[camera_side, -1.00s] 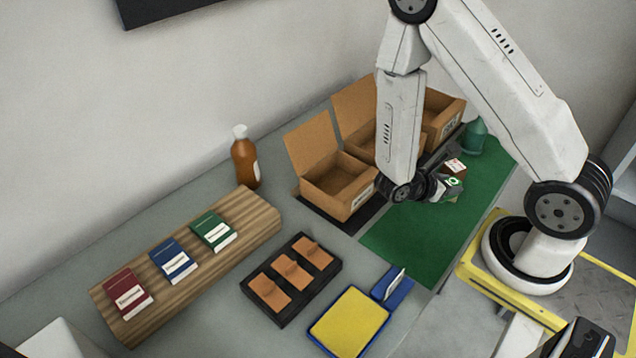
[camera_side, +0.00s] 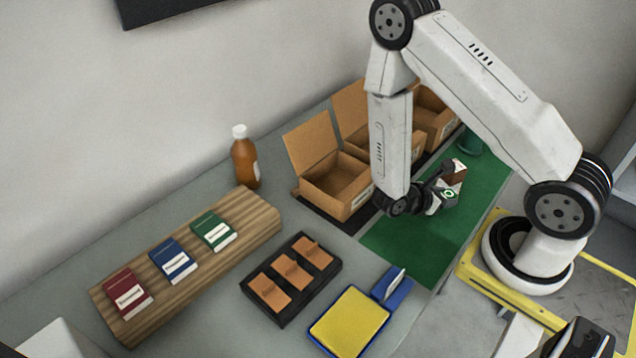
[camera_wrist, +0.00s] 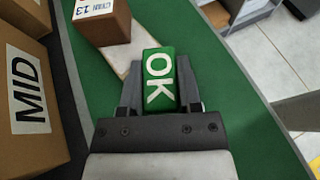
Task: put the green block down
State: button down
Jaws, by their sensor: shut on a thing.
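The green block (camera_wrist: 160,75) with white "OK" lettering is between the two fingers of my gripper (camera_wrist: 159,82) in the wrist view. My gripper is shut on it. In the side view my gripper (camera_side: 436,195) is low over the green mat (camera_side: 400,250), right of the open cartons. The block is small there, and any gap beneath it cannot be told. Just ahead of the block in the wrist view is a small brown box (camera_wrist: 103,28) with a white label, beside a pale surface (camera_wrist: 128,60).
Open cardboard boxes (camera_side: 335,185) stand along the mat's left side; one reads "MID" (camera_wrist: 27,90) in the wrist view. A wooden rack (camera_side: 255,212) holds red, blue and green labelled pieces. A black tray (camera_side: 290,278), yellow pad (camera_side: 349,322) and brown bottle (camera_side: 244,160) stand nearby. The mat's near part is clear.

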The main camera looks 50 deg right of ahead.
jog(key=shift+f, duration=0.1)
jog(key=shift+c, duration=1.4)
grip_release()
jog(key=shift+v, duration=0.85)
jog(key=v, duration=1)
jog(key=shift+a, duration=0.2)
